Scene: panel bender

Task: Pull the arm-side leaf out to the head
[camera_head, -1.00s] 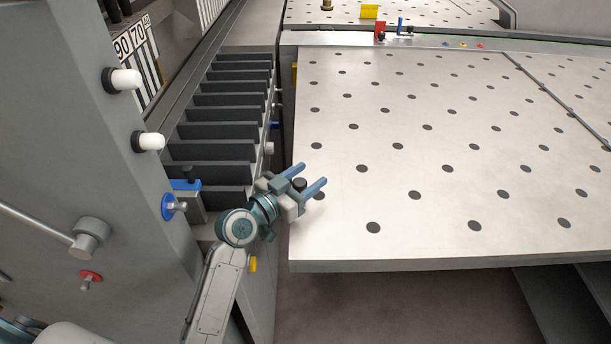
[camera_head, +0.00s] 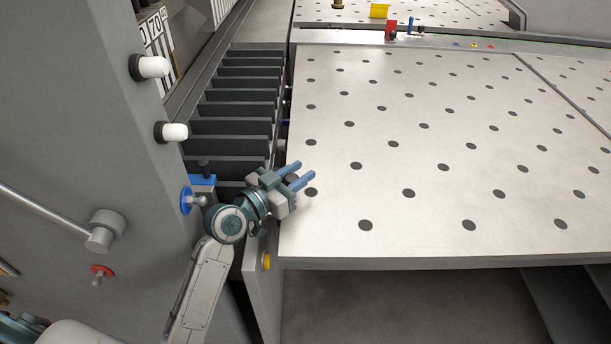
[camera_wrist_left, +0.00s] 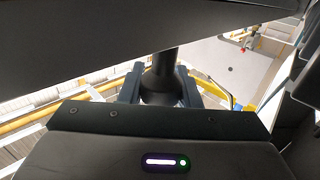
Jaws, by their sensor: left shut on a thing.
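The pale perforated leaf (camera_head: 450,170), a wide flat panel with dark round holes, fills the right of the head view. My left gripper (camera_head: 306,169) is at its left edge, near the front corner, with its blue fingers reaching over the surface. In the left wrist view, the gripper (camera_wrist_left: 158,85) is shut on a dark round knob (camera_wrist_left: 162,72) with a narrow neck. In the head view the gripper mostly hides that knob. My right gripper is not in view.
A grey upright housing (camera_head: 100,130) with white knobs (camera_head: 152,67), a blue knob (camera_head: 187,200) and a bar handle (camera_head: 105,230) stands close on the left. Dark ribbed slats (camera_head: 235,130) lie beside the leaf. A second perforated table (camera_head: 450,12) lies beyond. Open floor shows below the front edge.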

